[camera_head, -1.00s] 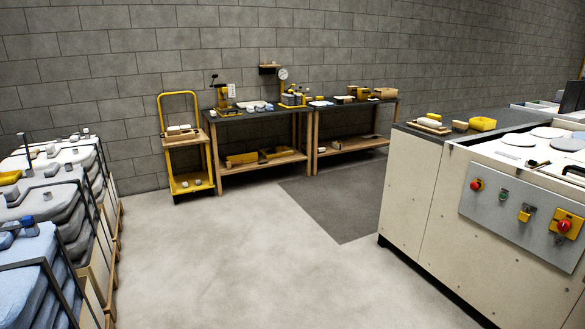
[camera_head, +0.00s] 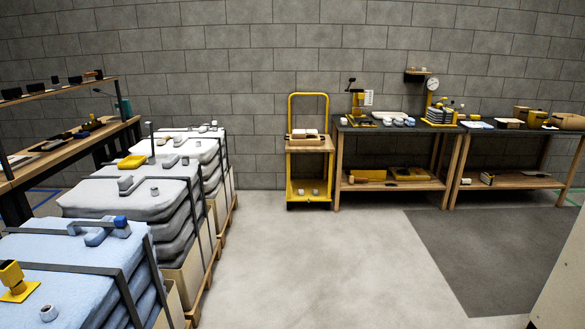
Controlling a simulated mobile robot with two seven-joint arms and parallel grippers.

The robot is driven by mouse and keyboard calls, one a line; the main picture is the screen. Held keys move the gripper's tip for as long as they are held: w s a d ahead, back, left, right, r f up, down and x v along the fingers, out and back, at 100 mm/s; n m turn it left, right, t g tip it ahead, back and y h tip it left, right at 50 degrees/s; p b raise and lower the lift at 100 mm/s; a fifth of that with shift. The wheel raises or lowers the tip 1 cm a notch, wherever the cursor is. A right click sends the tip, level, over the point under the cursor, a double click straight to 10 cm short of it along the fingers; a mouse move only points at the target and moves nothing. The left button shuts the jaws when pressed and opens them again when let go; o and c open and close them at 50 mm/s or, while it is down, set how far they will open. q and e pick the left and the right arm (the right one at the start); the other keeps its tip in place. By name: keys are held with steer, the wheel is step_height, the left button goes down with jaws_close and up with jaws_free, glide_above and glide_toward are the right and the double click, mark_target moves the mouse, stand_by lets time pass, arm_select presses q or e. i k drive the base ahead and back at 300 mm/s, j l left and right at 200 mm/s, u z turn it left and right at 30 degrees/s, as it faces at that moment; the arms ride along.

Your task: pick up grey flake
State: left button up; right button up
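I cannot pick out a grey flake for certain at this size. Small pale pieces (camera_head: 398,121) also lie on the dark-topped bench (camera_head: 345,128), and white ones stand on the yellow trolley (camera_head: 307,146). Neither of my grippers is in view.
A wooden bench (camera_head: 100,135) with an upper shelf stands at the far left. A second bench (camera_head: 510,183) stands at the right. The pale floor (camera_head: 300,270) in the middle is clear, with a dark mat (camera_head: 495,250) at right.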

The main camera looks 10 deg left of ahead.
mark_target(173, 158)
steer(key=i+u, duration=0.3)
steer(key=i, duration=1.25)
steer(key=i+u, duration=0.2)
steer(key=i, duration=0.3)
steer(key=i+l+u, duration=0.15)
steer(key=i, duration=0.35)
steer(key=i+l+u, duration=0.2)
steer(key=i, duration=0.3)
